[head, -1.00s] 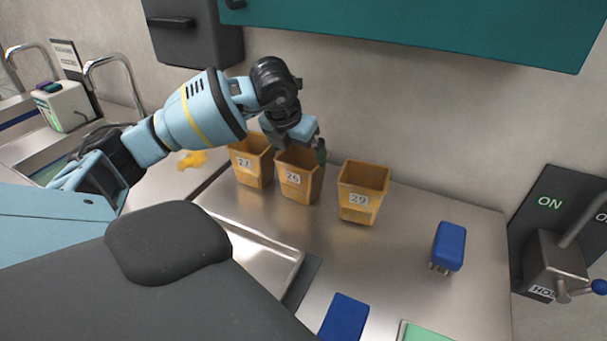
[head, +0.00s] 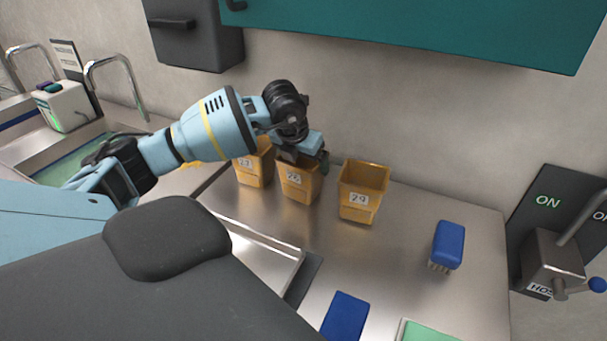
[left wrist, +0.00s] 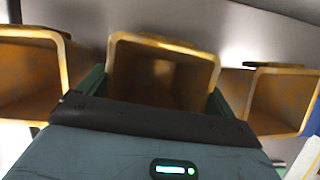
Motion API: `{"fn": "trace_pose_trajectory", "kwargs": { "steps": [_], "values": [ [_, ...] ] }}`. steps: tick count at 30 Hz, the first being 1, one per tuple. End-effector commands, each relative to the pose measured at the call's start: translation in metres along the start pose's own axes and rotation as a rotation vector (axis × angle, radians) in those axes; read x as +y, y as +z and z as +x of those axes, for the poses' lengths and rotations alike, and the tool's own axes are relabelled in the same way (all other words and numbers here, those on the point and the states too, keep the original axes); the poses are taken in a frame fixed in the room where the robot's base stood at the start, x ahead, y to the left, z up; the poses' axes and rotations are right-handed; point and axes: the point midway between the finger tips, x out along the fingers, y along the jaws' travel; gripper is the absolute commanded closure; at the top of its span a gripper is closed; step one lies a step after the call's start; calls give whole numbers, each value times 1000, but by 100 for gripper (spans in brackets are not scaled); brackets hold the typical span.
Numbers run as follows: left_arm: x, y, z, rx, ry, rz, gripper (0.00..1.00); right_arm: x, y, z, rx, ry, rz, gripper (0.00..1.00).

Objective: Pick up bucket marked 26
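The bucket marked 26 (head: 298,185) is an orange-yellow tapered bin, standing upright on the steel counter between two similar buckets. My left gripper (head: 301,160) is over its top, pointing down. In the left wrist view the bucket's open mouth (left wrist: 163,70) lies between my two green fingers, one outside each side wall. The gripper looks open around the bucket; whether the fingers touch the walls I cannot tell. The bucket's back and part of its rim are hidden by the gripper in the head view. My right gripper is not in view.
A bucket that seems marked 27 (head: 254,168) stands close on the left, and one marked 29 (head: 360,196) on the right with a gap. A teal cabinet (head: 420,28) hangs above.

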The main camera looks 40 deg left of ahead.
Motion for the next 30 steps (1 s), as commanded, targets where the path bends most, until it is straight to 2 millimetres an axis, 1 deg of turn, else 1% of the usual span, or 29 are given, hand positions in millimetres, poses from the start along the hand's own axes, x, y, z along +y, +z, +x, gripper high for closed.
{"fn": "trace_pose_trajectory", "kwargs": {
  "steps": [1, 5, 6, 13, 17, 23, 29, 30],
  "values": [
    [0, 0, 0, 0, 0, 0, 26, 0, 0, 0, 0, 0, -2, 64],
    [0, 0, 0, 0, 0, 0, 43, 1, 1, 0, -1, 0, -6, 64],
    [0, 1, -1, -3, -1, -1, 46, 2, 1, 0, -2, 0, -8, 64],
    [0, 1, -2, -3, 0, -1, 46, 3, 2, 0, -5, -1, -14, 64],
    [0, 0, -8, -3, -1, -1, 46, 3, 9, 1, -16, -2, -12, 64],
    [0, 12, -35, -6, -2, -1, 46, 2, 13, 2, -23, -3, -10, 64],
    [-1, 25, -67, -7, -3, -1, 46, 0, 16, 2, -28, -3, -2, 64],
    [0, 22, -70, -3, -1, 0, 46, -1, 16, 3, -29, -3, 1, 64]
  ]
}}
